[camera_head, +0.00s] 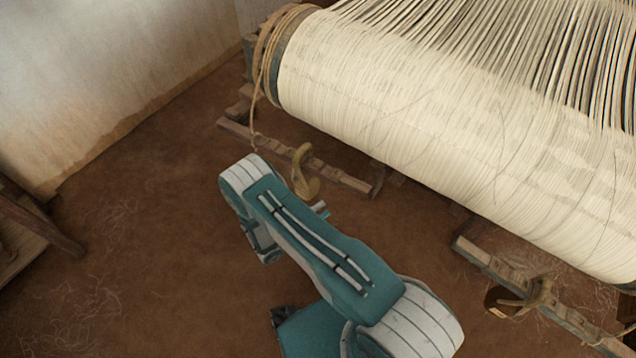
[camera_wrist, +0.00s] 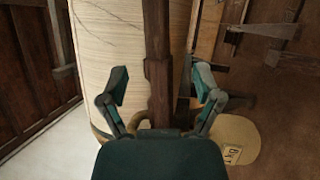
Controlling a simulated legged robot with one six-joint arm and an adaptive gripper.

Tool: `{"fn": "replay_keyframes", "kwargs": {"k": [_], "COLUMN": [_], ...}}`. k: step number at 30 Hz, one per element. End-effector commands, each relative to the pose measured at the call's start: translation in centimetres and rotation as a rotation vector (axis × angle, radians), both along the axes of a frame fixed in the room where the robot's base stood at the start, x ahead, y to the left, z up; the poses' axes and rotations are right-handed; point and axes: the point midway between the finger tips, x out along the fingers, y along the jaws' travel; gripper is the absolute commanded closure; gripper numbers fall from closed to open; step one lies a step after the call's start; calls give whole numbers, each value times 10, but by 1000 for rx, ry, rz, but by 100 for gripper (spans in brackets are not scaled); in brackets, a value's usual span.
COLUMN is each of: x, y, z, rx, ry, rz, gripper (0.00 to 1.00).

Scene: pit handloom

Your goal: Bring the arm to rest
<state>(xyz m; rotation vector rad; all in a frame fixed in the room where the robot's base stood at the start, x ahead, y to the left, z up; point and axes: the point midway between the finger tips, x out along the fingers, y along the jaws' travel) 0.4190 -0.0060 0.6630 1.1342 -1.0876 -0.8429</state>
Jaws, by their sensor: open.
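My arm (camera_head: 315,240), teal and white, reaches over the brown floor in front of the loom in the head view. My gripper (camera_wrist: 160,88) shows in the wrist view with its two teal fingers spread wide apart. Nothing is held between them. A dark wooden bar (camera_wrist: 158,45) shows in the gap between the fingers, seemingly beyond them; I cannot tell how far. In the head view I cannot make out the fingers.
The large cream warp roll (camera_head: 420,110) fills the upper right. Notched wooden rails (camera_head: 335,172) with hooked pieces (camera_head: 303,172) lie below it. A tan round weight (camera_wrist: 235,140) shows at lower right in the wrist view. Floor (camera_head: 150,250) at left is clear.

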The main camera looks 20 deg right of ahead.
Motion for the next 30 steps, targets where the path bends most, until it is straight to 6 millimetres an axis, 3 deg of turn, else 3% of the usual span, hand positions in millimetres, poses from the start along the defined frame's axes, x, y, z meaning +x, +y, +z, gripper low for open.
{"fn": "replay_keyframes", "kwargs": {"k": [7,10,19,30], "x": [1,7,19,2], "y": [0,-1,-13,-27], "z": [3,20,109,208], "rx": [5,30,224,558], "ry": [-1,4,52,111], "rz": [-8,-57,-317,-532], "gripper": [17,17,17,17]}}
